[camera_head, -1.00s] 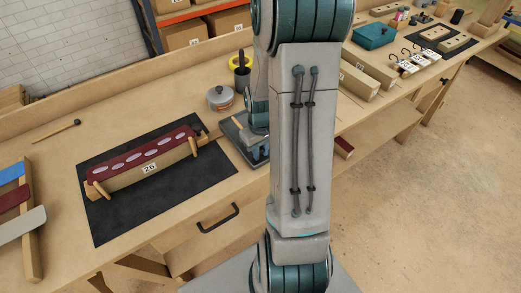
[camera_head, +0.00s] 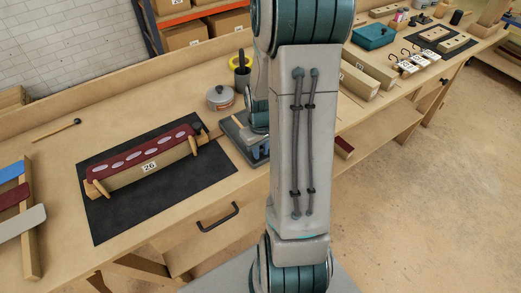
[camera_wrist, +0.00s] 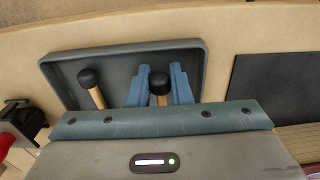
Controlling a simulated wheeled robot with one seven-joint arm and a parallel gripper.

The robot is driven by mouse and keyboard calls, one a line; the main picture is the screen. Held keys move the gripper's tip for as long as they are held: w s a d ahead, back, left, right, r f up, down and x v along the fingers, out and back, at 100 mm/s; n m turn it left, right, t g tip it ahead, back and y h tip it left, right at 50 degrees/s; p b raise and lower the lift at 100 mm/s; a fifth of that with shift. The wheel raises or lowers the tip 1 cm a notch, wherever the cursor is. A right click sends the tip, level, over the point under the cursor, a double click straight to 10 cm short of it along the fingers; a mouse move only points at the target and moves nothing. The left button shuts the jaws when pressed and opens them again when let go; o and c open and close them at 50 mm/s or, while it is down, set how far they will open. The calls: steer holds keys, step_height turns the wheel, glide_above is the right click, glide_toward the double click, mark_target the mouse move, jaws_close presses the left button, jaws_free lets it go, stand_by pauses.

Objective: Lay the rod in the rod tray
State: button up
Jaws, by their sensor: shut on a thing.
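The grey rod tray (camera_wrist: 203,58) lies under my gripper (camera_wrist: 161,92) in the wrist view. In the head view it stands right of the black mat (camera_head: 105,222), partly hidden by my arm; a bit of its rim shows (camera_head: 262,160). My gripper's blue fingers are shut on a rod with a black knob (camera_wrist: 159,84). The knob shows between the fingers, over the tray; whether the rod touches the tray floor I cannot tell. Another rod, wooden with a black knob (camera_wrist: 90,79), lies in the tray, left of my fingers.
The red curved lamination (camera_head: 120,167) on its form, marked 26, sits on the mat. A lidded pot (camera_head: 220,98) and a dark-and-yellow container (camera_head: 240,75) stand behind the tray. Another dark-tipped stick (camera_head: 57,130) lies at the back left.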

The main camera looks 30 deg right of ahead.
steer(key=shift+s+a+f, duration=0.1)
steer(key=shift+s+f, duration=0.45)
steer(key=shift+f, duration=0.2)
steer(key=o, duration=0.6)
steer(key=shift+c, duration=0.2)
steer(key=shift+o, duration=1.3)
steer(key=shift+d, duration=0.2)
steer(key=shift+a, duration=0.15)
steer(key=shift+c, duration=0.8)
steer(key=shift+w+r+g+p, duration=0.2)
steer(key=shift+r+g+p, duration=0.15)
steer(key=shift+r, duration=0.1)
steer(key=shift+c, duration=0.2)
steer(key=shift+o, duration=1.3)
steer(key=r+p, duration=0.1)
steer(key=r, duration=0.1)
steer(key=r+p, duration=0.4)
steer(key=shift+w+r, duration=0.25)
